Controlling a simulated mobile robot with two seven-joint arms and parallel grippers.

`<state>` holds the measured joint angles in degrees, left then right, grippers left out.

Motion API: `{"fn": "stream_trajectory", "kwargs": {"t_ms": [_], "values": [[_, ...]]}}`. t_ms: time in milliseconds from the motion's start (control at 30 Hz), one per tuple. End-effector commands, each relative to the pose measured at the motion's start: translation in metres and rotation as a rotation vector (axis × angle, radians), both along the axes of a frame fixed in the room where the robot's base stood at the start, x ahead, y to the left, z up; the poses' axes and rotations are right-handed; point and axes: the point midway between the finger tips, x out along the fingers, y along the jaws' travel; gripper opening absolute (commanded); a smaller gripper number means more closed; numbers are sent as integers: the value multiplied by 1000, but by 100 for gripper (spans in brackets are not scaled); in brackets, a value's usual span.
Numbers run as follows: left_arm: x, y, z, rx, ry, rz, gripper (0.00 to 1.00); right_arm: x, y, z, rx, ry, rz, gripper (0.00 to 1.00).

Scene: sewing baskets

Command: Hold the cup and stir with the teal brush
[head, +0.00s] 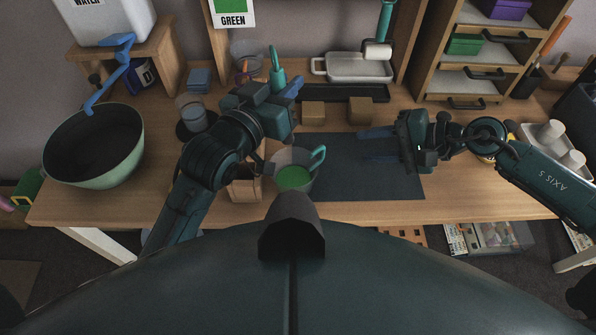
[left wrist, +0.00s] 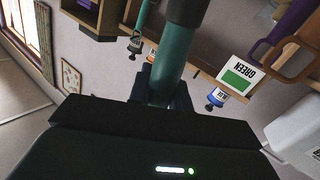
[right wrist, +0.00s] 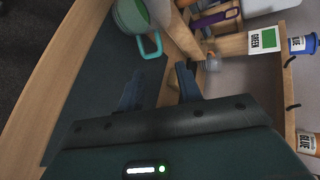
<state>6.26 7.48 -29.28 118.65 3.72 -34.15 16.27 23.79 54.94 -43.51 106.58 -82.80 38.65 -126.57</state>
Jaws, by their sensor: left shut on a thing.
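A light cup (head: 284,157) with a teal handle and green liquid inside stands at the left edge of the dark mat; it also shows at the top of the right wrist view (right wrist: 131,17). My left gripper (head: 287,88) is shut on the teal brush (head: 277,62), behind the cup in the head view. The brush's handle rises above the fingers and fills the middle of the left wrist view (left wrist: 176,60). Its lower end is hidden behind my arm. My right gripper (head: 372,145) is open and empty over the mat, right of the cup, with its fingers pointing toward it.
The dark mat (head: 390,183) is mostly bare. Two wooden blocks (head: 313,112) and a white tray (head: 350,68) sit behind it. A green bowl (head: 125,165) and a glass (head: 194,116) stand left. A brown box (head: 244,188) is close to the cup's left. Drawers (head: 470,82) stand back right.

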Motion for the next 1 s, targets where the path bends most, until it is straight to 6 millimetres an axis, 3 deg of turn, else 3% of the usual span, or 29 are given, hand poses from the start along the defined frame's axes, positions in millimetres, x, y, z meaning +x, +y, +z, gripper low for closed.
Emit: {"fn": "stream_trajectory", "kwargs": {"t_ms": [700,1000], "values": [[0,0,-35,0,0,0,0,-23,-55,32,-3,1,0,35],[0,0,-36,0,0,0,0,-26,-59,39,0,1,1,35]]}}
